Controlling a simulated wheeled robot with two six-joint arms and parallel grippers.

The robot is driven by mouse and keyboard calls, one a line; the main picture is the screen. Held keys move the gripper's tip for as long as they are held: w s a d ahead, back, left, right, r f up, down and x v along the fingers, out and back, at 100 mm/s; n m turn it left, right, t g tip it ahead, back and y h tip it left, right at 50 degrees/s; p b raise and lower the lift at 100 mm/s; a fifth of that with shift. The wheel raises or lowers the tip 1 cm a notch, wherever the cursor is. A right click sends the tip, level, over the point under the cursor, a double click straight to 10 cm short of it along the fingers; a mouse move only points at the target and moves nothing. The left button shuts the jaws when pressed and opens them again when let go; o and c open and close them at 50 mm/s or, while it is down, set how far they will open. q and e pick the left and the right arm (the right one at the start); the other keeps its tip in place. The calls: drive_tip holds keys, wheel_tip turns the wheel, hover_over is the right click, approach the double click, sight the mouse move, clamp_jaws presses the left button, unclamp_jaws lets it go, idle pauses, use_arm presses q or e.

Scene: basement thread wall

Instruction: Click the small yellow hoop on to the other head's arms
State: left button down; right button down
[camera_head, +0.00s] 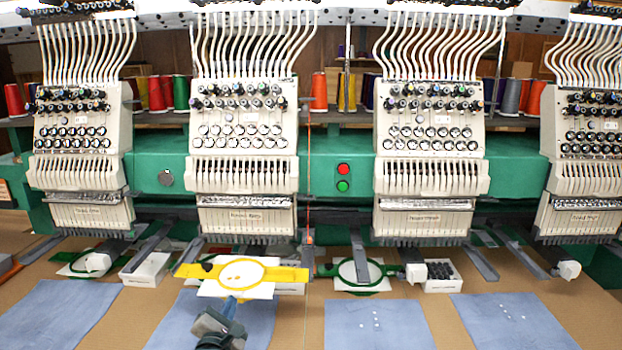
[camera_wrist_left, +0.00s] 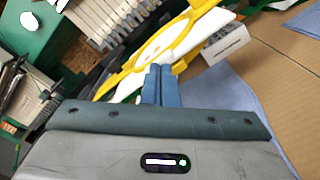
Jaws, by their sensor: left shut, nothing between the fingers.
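The small yellow hoop (camera_head: 286,273), with white backing in its ring, lies level in front of the second head from the left (camera_head: 244,180). Its flat yellow ends reach towards that head's grey arms, left (camera_head: 188,256) and right (camera_head: 308,258); I cannot tell whether they are clicked on. My left gripper (camera_head: 231,301) is at the hoop's near edge, its blue fingers shut and empty. In the left wrist view the fingertips (camera_wrist_left: 161,72) overlap the edge of the hoop (camera_wrist_left: 180,38); touching is unclear. My right gripper is not in view.
Green hoops sit at the third head (camera_head: 385,283) and the far left head (camera_head: 60,256). White boxes stand between heads, one with dark items (camera_head: 441,276). Blue cloths (camera_head: 378,325) lie along the tan table front. Red and green buttons (camera_head: 343,177) are on the beam.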

sight(234, 290)
use_arm(q)
drive_tip(key=shift+w+d+b, duration=0.1)
drive_tip(key=shift+w+b, duration=0.35)
drive_tip(key=shift+w, duration=2.5)
drive_tip(key=shift+w+d+b, duration=0.1)
drive_tip(key=shift+w+b, duration=1)
drive_tip(key=shift+w, duration=2)
drive_tip(key=shift+s+r+p, duration=0.15)
drive_tip(key=shift+s+p, duration=0.55)
drive_tip(key=shift+p, duration=0.15)
drive_tip(key=s+p, duration=0.2)
drive_tip(key=s, duration=0.1)
drive_tip(key=shift+s, duration=0.3)
drive_tip(key=shift+s+p, duration=0.85)
drive_tip(key=shift+s, duration=0.25)
